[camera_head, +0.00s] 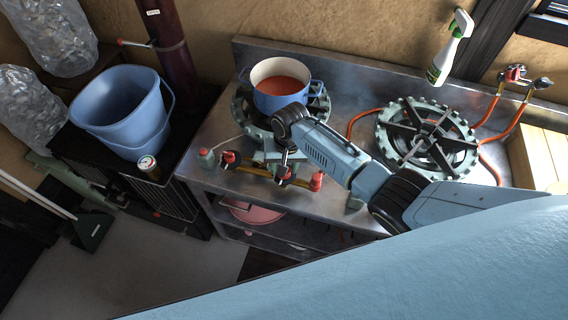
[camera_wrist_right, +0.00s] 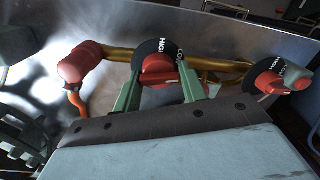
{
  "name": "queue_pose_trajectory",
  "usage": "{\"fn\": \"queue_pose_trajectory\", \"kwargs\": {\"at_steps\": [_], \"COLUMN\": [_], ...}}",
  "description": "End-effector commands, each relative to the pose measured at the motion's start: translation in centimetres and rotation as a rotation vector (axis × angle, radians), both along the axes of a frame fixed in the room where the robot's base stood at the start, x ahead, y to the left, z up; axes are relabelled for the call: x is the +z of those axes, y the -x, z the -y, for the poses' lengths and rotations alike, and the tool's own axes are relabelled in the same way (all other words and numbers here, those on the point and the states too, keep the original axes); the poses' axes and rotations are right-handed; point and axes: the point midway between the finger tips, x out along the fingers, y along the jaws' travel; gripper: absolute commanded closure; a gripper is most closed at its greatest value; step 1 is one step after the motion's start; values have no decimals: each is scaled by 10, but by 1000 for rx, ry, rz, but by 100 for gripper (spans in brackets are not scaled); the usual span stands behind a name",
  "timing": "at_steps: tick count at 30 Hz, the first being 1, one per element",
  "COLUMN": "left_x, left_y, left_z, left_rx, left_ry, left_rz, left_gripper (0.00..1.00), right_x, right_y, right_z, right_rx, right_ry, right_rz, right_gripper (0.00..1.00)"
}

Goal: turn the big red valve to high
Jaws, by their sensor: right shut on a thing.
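The big red valve (camera_wrist_right: 157,64) sits on a brass pipe, with a black dial behind it marked HIGH and LOW. In the right wrist view my right gripper (camera_wrist_right: 158,84) has its two green fingers on either side of the red handle, shut on it. In the head view my right gripper (camera_head: 285,166) is at the front of the left burner, and the valve there is mostly hidden by it. A smaller red valve (camera_wrist_right: 268,83) with its own dial is on the same pipe; in the head view it is left of the gripper (camera_head: 229,158). My left gripper is not in view.
A blue pot (camera_head: 292,98) of red-orange soup stands on the left burner, close behind my right wrist. A red pipe end (camera_wrist_right: 80,65) is beside the big valve. The right burner (camera_head: 427,138) is empty. A spray bottle (camera_head: 449,48) is at the back.

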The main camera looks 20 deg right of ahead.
Motion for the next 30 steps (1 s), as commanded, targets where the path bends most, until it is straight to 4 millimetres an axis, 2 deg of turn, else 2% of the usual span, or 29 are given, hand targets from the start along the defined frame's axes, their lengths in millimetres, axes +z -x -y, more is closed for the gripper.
{"fn": "queue_pose_trajectory", "kwargs": {"at_steps": [12, 30], "left_x": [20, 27], "left_y": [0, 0], "left_z": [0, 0], "left_rx": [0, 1], "left_ry": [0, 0], "left_rz": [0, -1], "left_gripper": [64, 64], "right_x": [0, 0], "right_y": [0, -2], "right_z": [3, 3], "right_rx": [380, 949], "right_ry": [8, 9], "right_rz": [-5, -3], "right_gripper": [81, 81]}}
